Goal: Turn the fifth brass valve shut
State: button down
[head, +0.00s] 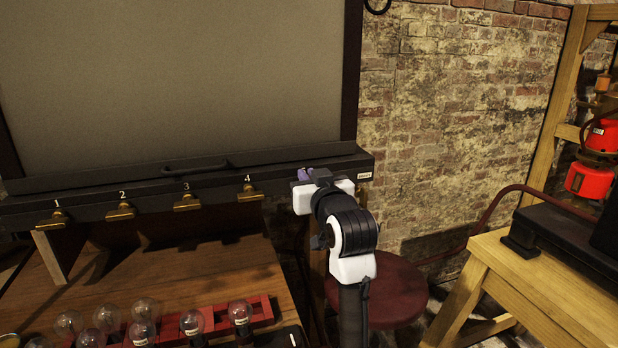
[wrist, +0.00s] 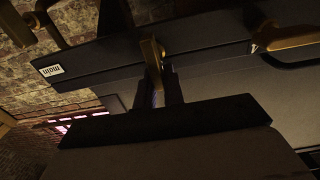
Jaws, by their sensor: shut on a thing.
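A dark rail under the large panel bears a row of brass valves. In the head view, valve 1 (head: 52,219), valve 2 (head: 121,211), valve 3 (head: 187,202) and valve 4 (head: 250,193) show with white numbers above them. The fifth brass valve is hidden there behind my gripper (head: 304,175), at the rail's right end. In the wrist view, my gripper (wrist: 165,88) is shut on the fifth brass valve (wrist: 152,52), with its handle rising between the fingers. The neighbouring brass valve (wrist: 288,37) shows to the right. The held handle's exact angle is hard to tell.
A dark red round stool (head: 395,292) stands beneath my arm.

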jog(key=shift+w+d+f+m+p, duration=0.15)
jog(key=shift+d+f+m+p, duration=0.25)
jog(key=shift+m+p, duration=2.05)
jog(key=shift+w+d+f+m+p, duration=0.1)
jog(key=shift+d+f+m+p, duration=0.3)
jog(key=shift+m+p, duration=2)
jog(key=shift+w+d+f+m+p, duration=0.15)
jog(key=shift+d+f+m+p, duration=0.45)
jog(key=shift+m, duration=3.45)
jog(key=shift+a+r+p, duration=0.2)
jog(key=shift+p, duration=0.1)
jog(key=c, duration=1.5)
grip_release()
jog(key=shift+s, duration=0.1)
